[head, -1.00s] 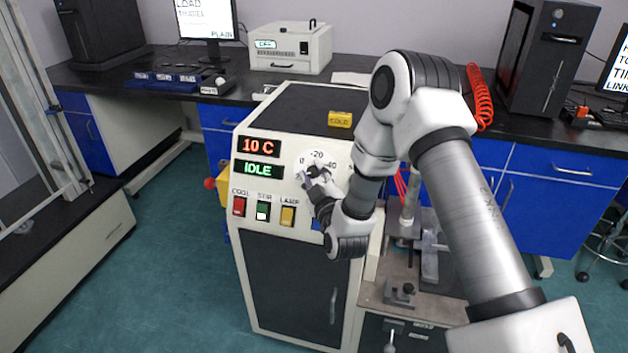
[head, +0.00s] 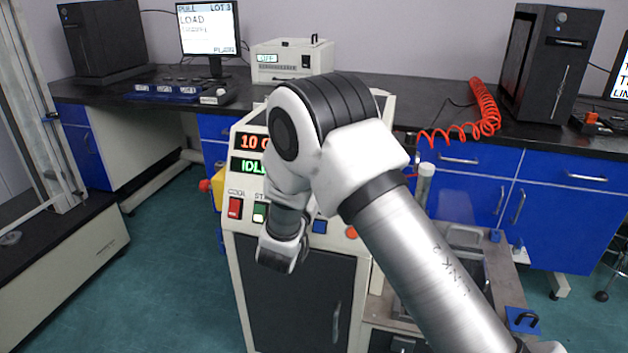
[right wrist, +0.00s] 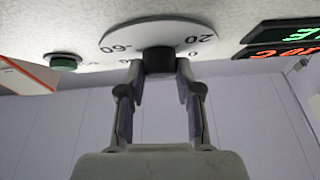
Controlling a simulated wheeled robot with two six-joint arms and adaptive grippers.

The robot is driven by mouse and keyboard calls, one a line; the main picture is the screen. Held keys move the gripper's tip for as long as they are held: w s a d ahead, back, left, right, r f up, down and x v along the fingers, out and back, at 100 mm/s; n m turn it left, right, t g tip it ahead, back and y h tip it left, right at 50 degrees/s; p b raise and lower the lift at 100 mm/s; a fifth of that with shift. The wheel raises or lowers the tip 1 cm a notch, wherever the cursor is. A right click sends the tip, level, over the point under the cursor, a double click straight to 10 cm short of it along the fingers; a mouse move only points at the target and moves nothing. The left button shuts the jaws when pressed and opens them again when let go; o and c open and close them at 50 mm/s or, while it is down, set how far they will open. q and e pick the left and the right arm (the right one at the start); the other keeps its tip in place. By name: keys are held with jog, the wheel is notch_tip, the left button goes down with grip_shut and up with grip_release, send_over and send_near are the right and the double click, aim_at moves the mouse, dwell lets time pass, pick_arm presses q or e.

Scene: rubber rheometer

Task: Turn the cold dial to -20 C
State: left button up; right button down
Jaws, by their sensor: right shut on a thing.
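The cold dial's pale round scale plate (right wrist: 122,40) is on the machine's front panel and appears upside down in the right wrist view; I can read 20, 0 and -60. My right gripper (right wrist: 158,74) is closed around the dial's black knob (right wrist: 158,58), one finger on each side. I cannot tell where the knob points. In the head view, my right arm hides the dial and the gripper. The red 10 C readout (head: 254,142) and green IDLE readout (head: 247,166) are partly covered there. My left gripper is in neither view.
The machine's red COOL switch (head: 235,208) and green switch (head: 259,212) sit just left of my right wrist. A blue button (head: 319,226) and an orange-red button (head: 351,232) are to its right. A bench (head: 440,133) with computers runs behind. Floor is clear at left.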

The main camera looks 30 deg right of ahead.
jog(key=m+g+h, duration=0.1)
jog(key=m, duration=0.1)
jog(key=m+g+b, duration=0.1)
jog(key=m+g, duration=0.1)
jog(key=shift+w+a+f+m+h, duration=0.1)
jog(key=shift+m+h, duration=0.2)
jog(key=shift+h, duration=0.1)
jog(key=m+g, duration=0.3)
jog(key=m, duration=0.1)
jog(key=shift+w+g+h, duration=0.1)
jog(key=shift+g+h, duration=0.2)
jog(key=m+g, duration=0.2)
jog(key=m, duration=0.2)
jog(key=shift+g, duration=0.4)
jog(key=shift+w+r+m+g+y, duration=0.15)
jog(key=shift+m+g+y, duration=0.55)
jog(key=shift+m+g, duration=1)
jog(key=shift+m+t, duration=0.3)
jog(key=shift+m, duration=0.2)
jog(key=c, duration=0.8)
grip_release()
